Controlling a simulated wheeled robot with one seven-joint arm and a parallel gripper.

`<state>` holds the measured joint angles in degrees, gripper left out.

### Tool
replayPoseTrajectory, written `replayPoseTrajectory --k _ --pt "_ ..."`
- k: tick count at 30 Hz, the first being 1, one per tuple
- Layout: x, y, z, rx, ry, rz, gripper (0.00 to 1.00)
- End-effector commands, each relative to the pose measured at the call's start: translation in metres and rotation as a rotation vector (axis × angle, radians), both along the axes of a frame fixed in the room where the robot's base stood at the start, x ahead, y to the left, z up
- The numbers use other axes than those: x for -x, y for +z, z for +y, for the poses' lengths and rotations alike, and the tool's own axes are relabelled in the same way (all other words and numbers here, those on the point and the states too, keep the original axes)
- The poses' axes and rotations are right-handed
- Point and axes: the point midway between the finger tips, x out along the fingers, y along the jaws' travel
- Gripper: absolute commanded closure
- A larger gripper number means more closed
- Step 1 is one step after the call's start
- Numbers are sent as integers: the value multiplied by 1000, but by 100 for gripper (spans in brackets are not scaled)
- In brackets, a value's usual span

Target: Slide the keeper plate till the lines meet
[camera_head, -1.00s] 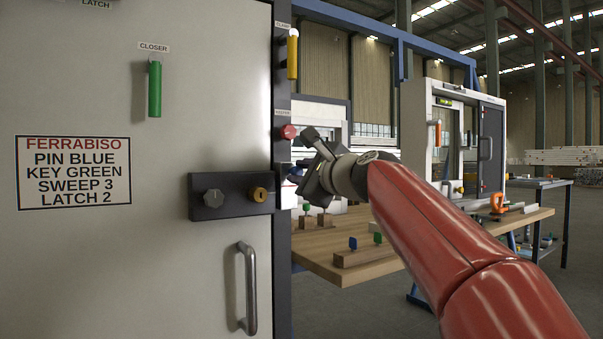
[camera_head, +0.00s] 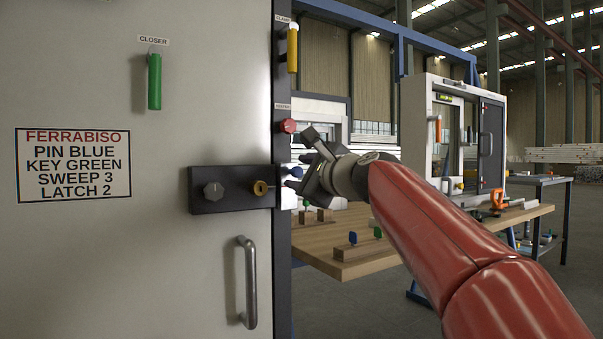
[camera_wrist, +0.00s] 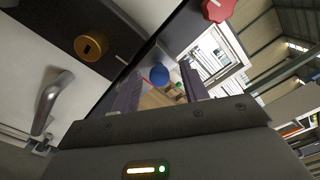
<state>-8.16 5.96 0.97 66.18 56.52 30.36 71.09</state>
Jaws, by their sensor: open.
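A red knob (camera_head: 288,126) sits under a small, hard-to-read label on the dark frame post (camera_head: 283,225) beside the door; it also shows at the top of the wrist view (camera_wrist: 217,10). I cannot make out the keeper plate's lines in either view. My gripper (camera_head: 301,164) is beside the post, just below and right of the red knob, level with the lock plate. In the wrist view its two fingers (camera_wrist: 163,70) stand apart with nothing held between them. A blue round thing (camera_wrist: 159,75) shows in the gap beyond them.
The pale door (camera_head: 90,260) carries a dark lock plate (camera_head: 232,204) with a brass cylinder (camera_head: 261,188), a pull handle (camera_head: 248,285) and a green closer handle (camera_head: 155,82). A yellow handle (camera_head: 292,50) hangs above the knob. A wooden bench (camera_head: 400,257) with coloured keys stands behind.

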Motion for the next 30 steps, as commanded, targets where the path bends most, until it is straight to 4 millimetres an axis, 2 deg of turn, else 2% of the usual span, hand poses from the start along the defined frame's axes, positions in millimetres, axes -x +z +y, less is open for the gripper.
replayPoseTrajectory --k 15,30 --pt "59 0 -40 1 -1 -2 56" --pt "64 0 -43 0 0 0 56"
